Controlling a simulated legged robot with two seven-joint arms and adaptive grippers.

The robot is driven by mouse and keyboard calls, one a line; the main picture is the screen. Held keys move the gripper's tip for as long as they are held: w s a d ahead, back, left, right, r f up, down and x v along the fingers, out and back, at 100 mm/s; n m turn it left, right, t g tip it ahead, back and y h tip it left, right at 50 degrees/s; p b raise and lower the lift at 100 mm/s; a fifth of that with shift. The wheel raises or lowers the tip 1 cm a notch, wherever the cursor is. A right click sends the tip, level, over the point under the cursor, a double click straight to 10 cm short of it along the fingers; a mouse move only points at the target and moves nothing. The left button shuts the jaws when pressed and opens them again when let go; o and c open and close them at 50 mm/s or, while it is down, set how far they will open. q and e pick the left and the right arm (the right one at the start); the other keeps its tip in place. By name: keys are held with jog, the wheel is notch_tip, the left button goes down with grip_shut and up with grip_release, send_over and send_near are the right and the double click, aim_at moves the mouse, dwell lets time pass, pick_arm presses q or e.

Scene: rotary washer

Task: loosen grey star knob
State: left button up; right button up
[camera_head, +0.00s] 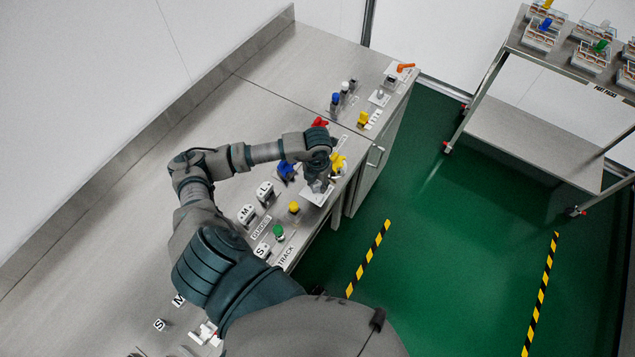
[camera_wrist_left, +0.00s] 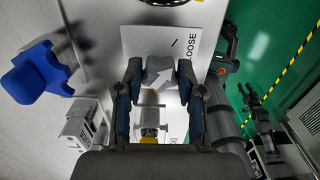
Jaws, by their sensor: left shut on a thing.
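The grey star knob (camera_wrist_left: 158,74) sits over a white plate (camera_wrist_left: 133,38) marked LOOSE in the left wrist view. My left gripper (camera_wrist_left: 160,92) has a finger on each side of the knob and is shut on it. In the head view my left gripper (camera_head: 318,182) points down over the same plate (camera_head: 312,199), near the bench's front edge. The gripper largely hides the knob there.
A blue knob (camera_head: 286,171) stands close left of the gripper, a yellow one (camera_head: 338,162) close right, a red one (camera_head: 320,122) behind. Labelled blocks (camera_head: 246,213) stand nearer on the bench. The bench's left part is clear. A rack (camera_head: 530,120) stands across the green floor.

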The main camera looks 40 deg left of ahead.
aim_at(317, 183)
pick_arm(q)
jog(key=shift+w+a+r, duration=0.1)
jog(key=o, duration=1.1)
jog(key=shift+o, duration=0.2)
notch_tip(317, 183, up, 12)
jog(key=shift+f, duration=0.2)
jog(key=shift+a, duration=0.1)
